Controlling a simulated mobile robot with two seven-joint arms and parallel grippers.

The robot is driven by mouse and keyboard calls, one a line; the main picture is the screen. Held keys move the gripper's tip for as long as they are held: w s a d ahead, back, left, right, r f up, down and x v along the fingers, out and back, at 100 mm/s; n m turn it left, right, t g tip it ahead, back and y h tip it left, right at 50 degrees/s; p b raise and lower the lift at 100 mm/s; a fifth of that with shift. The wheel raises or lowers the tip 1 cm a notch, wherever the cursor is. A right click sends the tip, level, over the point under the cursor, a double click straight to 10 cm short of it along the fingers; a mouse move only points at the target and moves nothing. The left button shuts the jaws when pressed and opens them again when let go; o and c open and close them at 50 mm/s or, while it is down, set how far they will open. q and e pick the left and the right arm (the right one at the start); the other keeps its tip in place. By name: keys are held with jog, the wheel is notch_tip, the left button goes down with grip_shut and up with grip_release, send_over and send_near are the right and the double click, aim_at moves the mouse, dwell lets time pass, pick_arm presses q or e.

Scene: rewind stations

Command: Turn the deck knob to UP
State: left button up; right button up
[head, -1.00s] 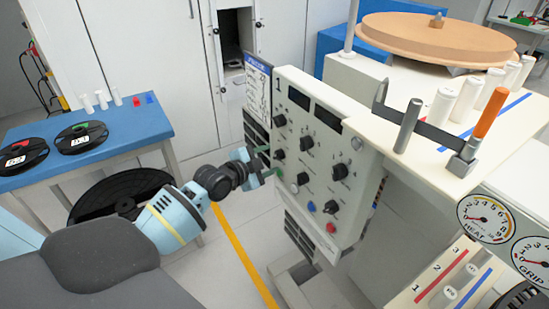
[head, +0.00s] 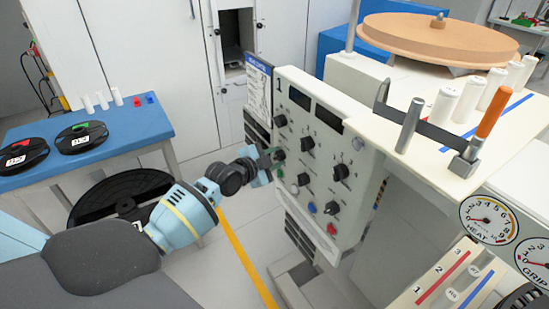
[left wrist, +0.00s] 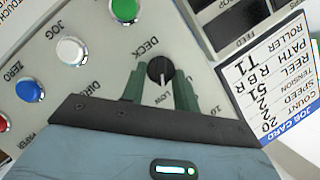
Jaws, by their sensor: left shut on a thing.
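The deck knob (left wrist: 161,70) is black and round, with a white mark. It is on the cream control panel (head: 342,215), next to the word DECK in the left wrist view. My left gripper (left wrist: 159,82) is shut on it, with one green finger on each side. The mark points down toward the gripper in that view. The position labels around the knob are partly hidden or too small to read surely. In the head view the left gripper (head: 272,156) meets the panel's left side and partly covers the knob. My right gripper is not in view.
Other black knobs (head: 308,144) sit close by on the panel. Green (left wrist: 125,9), white (left wrist: 71,50) and blue (left wrist: 29,90) buttons are near the fingers. A job card (left wrist: 270,85) stands beside the panel. A blue table (head: 105,137) with reels is at left.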

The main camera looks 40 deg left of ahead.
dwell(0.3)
pick_arm(q)
jog(key=shift+a+r+n+g+h, duration=0.15)
jog(key=shift+n+g+h, duration=0.2)
jog(key=shift+n, duration=0.55)
jog(key=shift+w+a+n+g+h+b, duration=0.15)
jog(key=shift+n+g+h+b, duration=0.65)
jog(key=shift+n, duration=0.4)
jog(key=shift+a+n+h+b, duration=0.1)
jog(key=shift+n+h+b, duration=0.15)
jog(key=shift+n+b, duration=0.5)
jog(key=shift+a+n+g+h+b, duration=0.1)
jog(key=shift+n+g+h+b, duration=0.15)
jog(key=shift+n+h+b, duration=0.35)
jog(key=shift+w+n+h+b, duration=0.1)
jog(key=shift+n+h+b, duration=0.2)
jog(key=shift+n+b, duration=0.35)
